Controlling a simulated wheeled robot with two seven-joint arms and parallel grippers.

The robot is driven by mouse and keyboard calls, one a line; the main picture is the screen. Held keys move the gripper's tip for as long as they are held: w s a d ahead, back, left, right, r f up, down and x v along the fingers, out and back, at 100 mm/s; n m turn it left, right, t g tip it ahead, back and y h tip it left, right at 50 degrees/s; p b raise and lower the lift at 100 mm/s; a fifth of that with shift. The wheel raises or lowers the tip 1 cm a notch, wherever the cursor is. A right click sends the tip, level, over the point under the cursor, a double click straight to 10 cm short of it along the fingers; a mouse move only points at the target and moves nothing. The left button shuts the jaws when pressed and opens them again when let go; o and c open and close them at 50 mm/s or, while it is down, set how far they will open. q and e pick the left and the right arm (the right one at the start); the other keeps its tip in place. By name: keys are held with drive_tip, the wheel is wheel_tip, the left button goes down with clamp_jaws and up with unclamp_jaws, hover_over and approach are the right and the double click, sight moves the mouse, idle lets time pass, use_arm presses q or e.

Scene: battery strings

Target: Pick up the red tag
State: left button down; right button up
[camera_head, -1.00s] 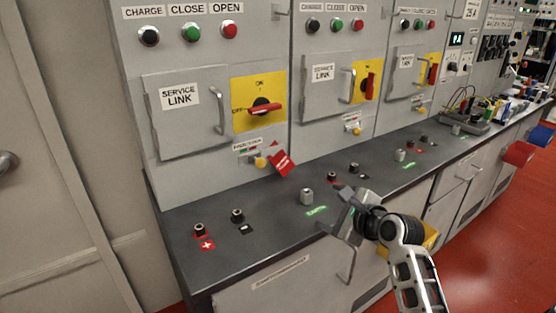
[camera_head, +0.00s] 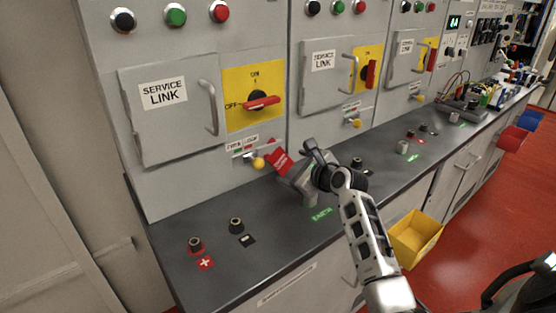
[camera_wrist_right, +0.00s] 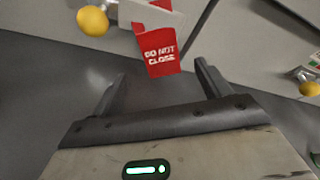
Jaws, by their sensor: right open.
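The red tag (camera_head: 278,160) hangs at the lower front of the leftmost grey cabinet, just right of a yellow knob (camera_head: 258,163). In the right wrist view the red tag (camera_wrist_right: 161,50) reads "DO NOT CLOSE" and lies ahead of the fingers, near the middle. My right gripper (camera_head: 296,168) is just right of the tag in the head view, above the dark counter. Its two fingers (camera_wrist_right: 160,78) are spread apart with nothing between them, and the tag's lower edge is close to the gap. My left gripper is not seen.
The dark counter (camera_head: 190,278) carries black terminals, including one (camera_head: 236,226) left of my right gripper. A yellow switch plate with a red handle (camera_head: 262,102) sits above the tag. A yellow bin (camera_head: 415,238) is at the lower right. The front left counter is mostly free.

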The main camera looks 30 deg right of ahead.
sight(281, 159)
drive_tip(key=shift+b+x, duration=0.3)
drive_tip(key=shift+x, duration=2.7)
drive_tip(key=shift+s+d, duration=0.1)
drive_tip(key=c, duration=1.1)
drive_tip(key=shift+s+r, duration=0.15)
drive_tip(key=shift+r, duration=0.45)
wheel_tip(281, 159, up, 6)
drive_tip(key=shift+s+f+p, duration=0.1)
drive_tip(key=shift+s+p, duration=0.1)
drive_tip(key=shift+p, duration=0.1)
drive_tip(key=s, duration=0.6)
drive_tip(key=s+d, duration=0.1)
drive_tip(key=s, duration=0.5)
drive_tip(key=s+b, duration=0.1)
drive_tip(key=s, duration=0.6)
drive_tip(key=shift+s+d, duration=0.15)
drive_tip(key=shift+d, duration=0.1)
